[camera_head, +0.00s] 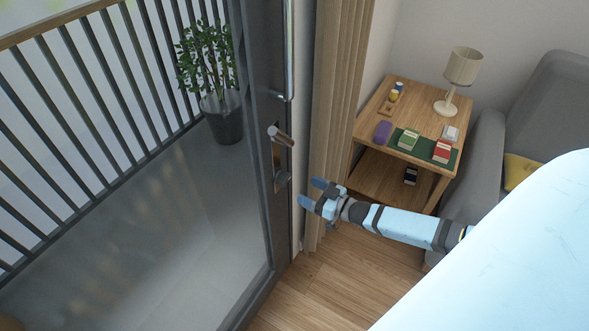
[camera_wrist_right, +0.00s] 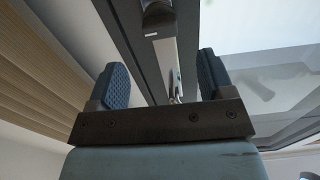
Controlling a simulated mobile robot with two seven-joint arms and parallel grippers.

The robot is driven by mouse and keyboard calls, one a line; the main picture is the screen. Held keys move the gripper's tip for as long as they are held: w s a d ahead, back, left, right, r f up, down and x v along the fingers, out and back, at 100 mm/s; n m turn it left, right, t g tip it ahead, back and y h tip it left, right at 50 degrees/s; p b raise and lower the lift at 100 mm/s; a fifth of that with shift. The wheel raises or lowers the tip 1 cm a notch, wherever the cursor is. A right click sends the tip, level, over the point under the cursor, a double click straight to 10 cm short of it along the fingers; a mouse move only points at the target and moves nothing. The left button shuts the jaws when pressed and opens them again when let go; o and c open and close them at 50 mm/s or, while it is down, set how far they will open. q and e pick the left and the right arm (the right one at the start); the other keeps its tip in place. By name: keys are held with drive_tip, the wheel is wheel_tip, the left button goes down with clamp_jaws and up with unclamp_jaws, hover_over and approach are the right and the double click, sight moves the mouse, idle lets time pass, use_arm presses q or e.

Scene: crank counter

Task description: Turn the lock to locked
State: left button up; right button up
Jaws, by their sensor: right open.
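The glass door's dark frame carries a metal lock plate (camera_head: 279,160). A lever handle (camera_head: 281,137) sticks out at the plate's upper part. A small lock turn piece (camera_head: 282,181) sits lower on it; I cannot tell its setting. My right gripper (camera_head: 311,193) is open and empty, just right of the turn piece and apart from it. In the right wrist view the plate (camera_wrist_right: 164,52) shows between and beyond the two blue fingers. My left gripper is not in view.
A long vertical pull bar (camera_head: 288,50) runs above the lever. A side table (camera_head: 368,133) with a lamp (camera_head: 461,68) and small items, and a grey armchair (camera_head: 545,100), stand at the right. Beyond the glass is a potted plant (camera_head: 222,117).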

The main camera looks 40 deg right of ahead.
drive_tip(key=v, duration=0.5)
drive_tip(key=shift+s, duration=0.1)
drive_tip(key=shift+s+d, duration=0.1)
idle(0.4)
